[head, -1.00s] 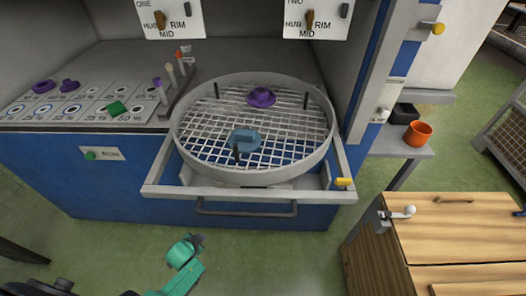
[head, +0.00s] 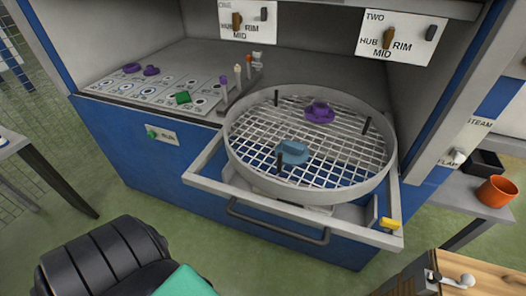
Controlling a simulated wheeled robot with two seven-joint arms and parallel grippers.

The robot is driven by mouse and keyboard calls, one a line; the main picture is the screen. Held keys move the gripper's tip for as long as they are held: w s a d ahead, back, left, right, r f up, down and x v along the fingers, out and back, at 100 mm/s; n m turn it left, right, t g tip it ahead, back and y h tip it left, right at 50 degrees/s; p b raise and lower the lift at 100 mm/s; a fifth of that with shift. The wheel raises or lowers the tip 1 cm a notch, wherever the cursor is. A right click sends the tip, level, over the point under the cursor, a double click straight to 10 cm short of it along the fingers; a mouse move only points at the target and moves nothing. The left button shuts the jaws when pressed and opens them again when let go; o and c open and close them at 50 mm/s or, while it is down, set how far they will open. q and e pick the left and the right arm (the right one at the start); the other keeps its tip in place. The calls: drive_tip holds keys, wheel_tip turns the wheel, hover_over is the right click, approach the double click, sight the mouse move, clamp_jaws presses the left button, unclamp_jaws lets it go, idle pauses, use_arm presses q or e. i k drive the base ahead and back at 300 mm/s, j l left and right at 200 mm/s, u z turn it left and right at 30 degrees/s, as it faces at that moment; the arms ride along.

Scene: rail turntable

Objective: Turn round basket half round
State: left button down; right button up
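The round basket (head: 237,165) has a grey rim and a white wire mesh floor. It sits on a pulled-out grey frame (head: 225,190) with a dark bar handle (head: 275,226) at the front. A purple piece (head: 319,112) lies on the mesh towards the back, and a blue piece (head: 292,152) lies towards the front. Several dark upright pegs, one of them at the right (head: 365,125), stand in the basket. Neither gripper's fingertips show. A black ribbed link and a teal part of my arm fill the bottom left, apart from the basket.
A yellow block (head: 390,223) sits on the frame's right corner. An orange cup (head: 497,191) and a wooden cabinet (head: 465,265) stand right. Floor in front is open.

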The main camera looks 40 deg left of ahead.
sight(291, 192)
drive_tip(key=j, duration=0.65)
drive_tip(key=i+j+u, duration=0.1)
drive_tip(key=j, duration=0.55)
